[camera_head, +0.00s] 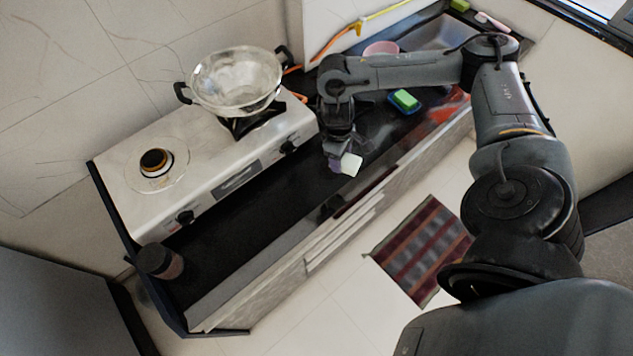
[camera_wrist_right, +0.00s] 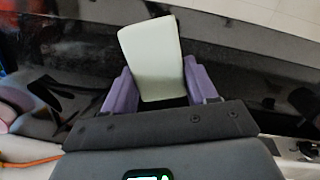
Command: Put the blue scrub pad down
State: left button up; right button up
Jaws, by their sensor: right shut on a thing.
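My right gripper (camera_head: 337,160) hangs over the dark countertop, in front of the stove's right end. Its purple fingers are shut on a pale, whitish pad (camera_head: 351,165). In the right wrist view the pad (camera_wrist_right: 152,58) stands out from between the fingers (camera_wrist_right: 158,90) as a flat block, with the dark counter behind it. No blue shows on its visible face. I cannot tell whether it touches the counter. A green sponge (camera_head: 404,97) with a blue edge under it lies on the counter behind the gripper. My left gripper is not in view.
A two-burner stove (camera_head: 205,180) carries a glass pot (camera_head: 237,80). A pink bowl (camera_head: 381,49) and a sink (camera_head: 443,33) are at the back. A dark jar (camera_head: 160,262) stands at the front left. The counter strip before the stove (camera_head: 240,222) is clear.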

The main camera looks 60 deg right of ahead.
aim_at(347, 157)
jog(key=shift+s+d+f+b, duration=0.2)
jog(key=shift+s+f+b, duration=0.1)
jog(key=shift+f, duration=0.1)
jog(key=shift+s+d+f+b, duration=0.2)
jog(key=shift+s+f, duration=0.1)
jog(key=shift+f, duration=0.1)
jog(key=shift+s+d+f+b, duration=0.15)
jog(key=shift+s+f+b, duration=0.15)
jog(key=shift+f, duration=0.3)
jog(key=shift+w+f, duration=0.15)
jog(key=shift+f, duration=0.2)
jog(key=w+f, duration=0.2)
jog(key=w, duration=0.1)
jog(key=w+a+f+b, duration=0.1)
jog(key=w+f, duration=0.1)
jog(key=w, duration=0.2)
jog(key=w+a+f+b, duration=0.1)
jog(key=w+f, duration=0.1)
jog(key=w, duration=0.1)
jog(key=shift+w+a+f, duration=0.15)
jog(key=shift+w+f, duration=0.15)
jog(key=shift+w, duration=0.05)
jog(key=shift+f+b, duration=0.4)
jog(key=shift+f, duration=1.6)
jog(key=shift+f, duration=0.1)
jog(key=o, duration=1.4)
